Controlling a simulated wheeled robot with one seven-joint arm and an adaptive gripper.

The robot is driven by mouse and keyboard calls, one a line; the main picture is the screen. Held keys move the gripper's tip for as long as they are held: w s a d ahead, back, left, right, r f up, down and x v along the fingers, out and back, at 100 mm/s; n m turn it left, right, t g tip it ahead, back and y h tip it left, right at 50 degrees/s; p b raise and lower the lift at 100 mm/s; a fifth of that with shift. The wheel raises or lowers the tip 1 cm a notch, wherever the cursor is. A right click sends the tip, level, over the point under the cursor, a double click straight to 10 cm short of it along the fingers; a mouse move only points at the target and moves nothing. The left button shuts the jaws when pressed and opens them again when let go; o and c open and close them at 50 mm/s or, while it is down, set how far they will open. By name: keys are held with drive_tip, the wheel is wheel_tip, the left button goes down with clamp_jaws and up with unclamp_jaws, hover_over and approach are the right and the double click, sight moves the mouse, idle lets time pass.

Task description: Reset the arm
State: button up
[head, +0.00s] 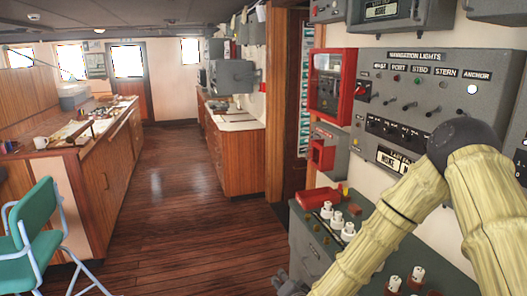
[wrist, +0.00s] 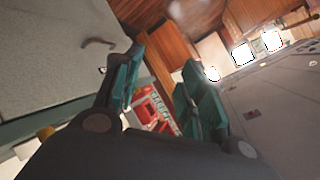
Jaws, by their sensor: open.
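My arm, in a pale yellow ribbed cover with a dark joint, fills the right of the head view and bends down to the bottom edge. My gripper (wrist: 158,75) shows in the wrist view with its two teal-padded fingers apart. Nothing is seen held between them. In the head view a small grey part at the bottom edge, left of my arm, may be my gripper; most of it is out of frame.
A grey navigation lights panel (head: 434,58) and a red-framed box (head: 331,84) are on the right wall. Below stands a grey-green cabinet (head: 309,243) with white knobs. A green chair (head: 40,222) and wooden counter (head: 91,178) are left. The wooden floor (head: 165,215) between is clear.

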drive_tip(key=s+d+f+n+g+b, duration=0.1)
drive_tip(key=s+d+f+n+g, duration=0.15)
drive_tip(key=s+f, duration=0.8)
drive_tip(key=s+d+f+n+g+b, duration=0.15)
drive_tip(key=s+d+f+g, duration=0.25)
drive_tip(key=s+f, duration=0.65)
drive_tip(key=s+d+f+n+g, duration=0.1)
drive_tip(key=s+d+f+g, duration=0.1)
drive_tip(key=s, duration=0.5)
drive_tip(key=s+d+f+n+g+h, duration=0.1)
drive_tip(key=s+d+f+g, duration=0.1)
drive_tip(key=s+d, duration=0.2)
drive_tip(key=s+d+f+n+g+h+b, duration=0.1)
drive_tip(key=s+d+f+g, duration=0.1)
drive_tip(key=s, duration=0.8)
drive_tip(key=shift+s+d, duration=0.35)
drive_tip(key=shift+d, duration=0.4)
